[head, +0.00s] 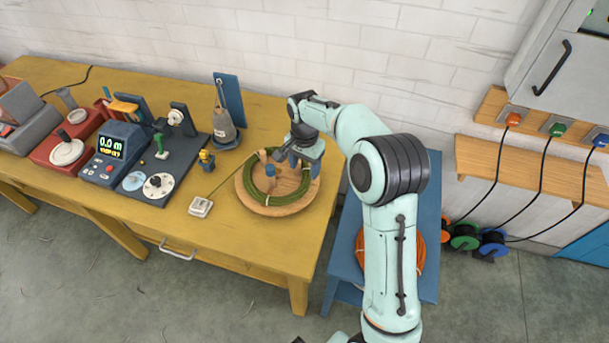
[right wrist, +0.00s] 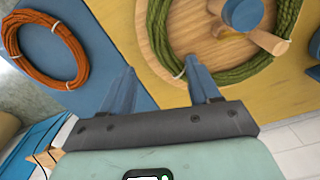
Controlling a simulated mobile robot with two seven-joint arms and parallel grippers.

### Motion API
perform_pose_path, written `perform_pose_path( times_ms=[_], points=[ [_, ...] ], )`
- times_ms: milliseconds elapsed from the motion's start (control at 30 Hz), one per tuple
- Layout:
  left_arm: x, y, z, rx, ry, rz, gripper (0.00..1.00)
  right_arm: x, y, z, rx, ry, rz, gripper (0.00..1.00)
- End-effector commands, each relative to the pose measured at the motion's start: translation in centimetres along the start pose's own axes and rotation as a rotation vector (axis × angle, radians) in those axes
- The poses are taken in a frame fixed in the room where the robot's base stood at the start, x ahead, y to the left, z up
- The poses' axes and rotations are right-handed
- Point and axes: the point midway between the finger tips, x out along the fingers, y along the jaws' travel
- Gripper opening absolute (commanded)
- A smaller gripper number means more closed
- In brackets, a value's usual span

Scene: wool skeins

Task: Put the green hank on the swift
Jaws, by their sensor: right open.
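The green hank (head: 277,201) lies as a ring on the round wooden disc of the swift (head: 268,210), near the right end of the yellow table. A blue-capped peg (head: 270,170) stands inside the ring; I cannot tell whether the hank goes round every peg. In the right wrist view the hank (right wrist: 160,40) lies on the disc (right wrist: 200,35), with a wooden peg end (right wrist: 272,42) over its inner edge. My right gripper (head: 299,161) is above the disc's far right side. Its blue fingers (right wrist: 162,88) are open, nothing between them. My left gripper is out of view.
An orange hank (head: 418,250) lies on a lower blue table (head: 430,190) right of the yellow table (head: 235,245).

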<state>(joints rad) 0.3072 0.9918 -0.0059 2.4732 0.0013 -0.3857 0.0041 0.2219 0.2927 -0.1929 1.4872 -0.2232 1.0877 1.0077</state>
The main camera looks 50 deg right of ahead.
Motion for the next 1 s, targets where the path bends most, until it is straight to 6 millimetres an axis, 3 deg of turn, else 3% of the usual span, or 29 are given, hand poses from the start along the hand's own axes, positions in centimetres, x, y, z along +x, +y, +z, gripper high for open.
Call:
perform_pose_path(
  times_ms=[100, 300, 1000],
  points=[
    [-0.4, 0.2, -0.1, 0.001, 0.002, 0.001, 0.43, -2.3, -0.1, 0.0, -0.001, 0.002, -0.003, 0.61],
    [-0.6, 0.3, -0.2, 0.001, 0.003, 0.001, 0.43, -4.0, 0.0, 0.0, 0.000, 0.000, 0.000, 0.61],
    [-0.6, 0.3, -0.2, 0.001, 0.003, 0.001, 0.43, -4.2, 0.0, 0.0, 0.000, 0.000, 0.001, 0.61]
  ],
)
